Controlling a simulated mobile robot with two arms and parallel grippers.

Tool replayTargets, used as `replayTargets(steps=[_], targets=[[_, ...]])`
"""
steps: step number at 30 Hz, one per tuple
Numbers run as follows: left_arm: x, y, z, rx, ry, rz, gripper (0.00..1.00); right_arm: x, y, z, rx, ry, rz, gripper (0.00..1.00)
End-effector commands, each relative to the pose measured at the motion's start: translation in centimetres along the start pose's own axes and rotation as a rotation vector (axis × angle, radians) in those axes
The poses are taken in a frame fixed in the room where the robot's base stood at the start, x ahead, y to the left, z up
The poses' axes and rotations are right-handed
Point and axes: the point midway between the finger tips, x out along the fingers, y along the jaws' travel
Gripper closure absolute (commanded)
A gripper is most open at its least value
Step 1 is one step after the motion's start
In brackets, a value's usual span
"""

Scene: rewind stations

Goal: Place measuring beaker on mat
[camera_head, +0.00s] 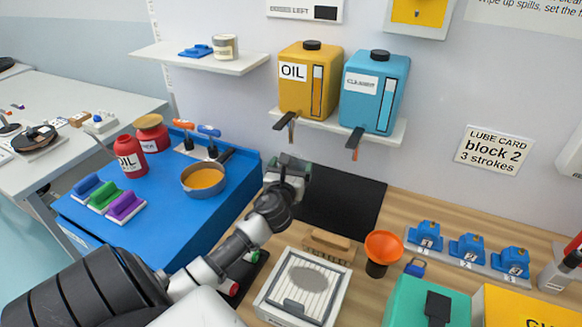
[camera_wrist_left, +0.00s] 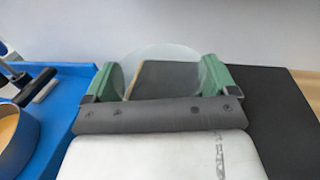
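My left gripper (camera_head: 290,164) reaches over the back of the bench, beside the left end of the black mat (camera_head: 345,205), close to the blue table's right edge. In the left wrist view, its green fingers (camera_wrist_left: 157,82) stand apart on either side of a clear, round-edged thing, which looks like the measuring beaker (camera_wrist_left: 146,56). The fingers seem to press on its sides. The beaker is hard to make out in the head view, and its base is hidden. The mat also shows at the right in the left wrist view (camera_wrist_left: 265,110). The visible part of the mat is bare. My right gripper is out of view.
A shelf holding the yellow oil tank (camera_head: 308,85) and the blue tank (camera_head: 375,95) overhangs the mat. An orange funnel (camera_head: 383,246), brush (camera_head: 328,245) and white tray (camera_head: 303,285) stand in front. A pan (camera_head: 203,180) sits on the blue table (camera_head: 165,215).

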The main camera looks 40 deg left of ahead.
Motion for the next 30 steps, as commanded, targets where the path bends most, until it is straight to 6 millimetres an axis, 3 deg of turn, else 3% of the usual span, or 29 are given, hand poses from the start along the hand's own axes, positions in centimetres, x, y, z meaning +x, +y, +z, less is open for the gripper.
replayTargets(steps=[3, 12, 17, 24, 30], targets=[[0.0, 0.0, 0.1, 0.0, -0.001, 0.0, 0.0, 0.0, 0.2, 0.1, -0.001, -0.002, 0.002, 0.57], [-0.2, 0.0, 0.6, 0.0, -0.001, -0.001, 0.0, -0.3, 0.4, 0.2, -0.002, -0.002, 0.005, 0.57], [-3.0, 0.0, 0.3, 0.001, 0.001, -0.002, 0.0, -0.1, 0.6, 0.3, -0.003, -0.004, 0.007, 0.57], [-8.2, 0.0, 0.2, -0.001, 0.001, -0.002, 0.0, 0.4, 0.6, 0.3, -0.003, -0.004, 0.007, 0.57], [-11.1, 0.0, 0.3, 0.0, 0.0, -0.001, 0.0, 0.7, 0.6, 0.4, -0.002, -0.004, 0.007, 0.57]])
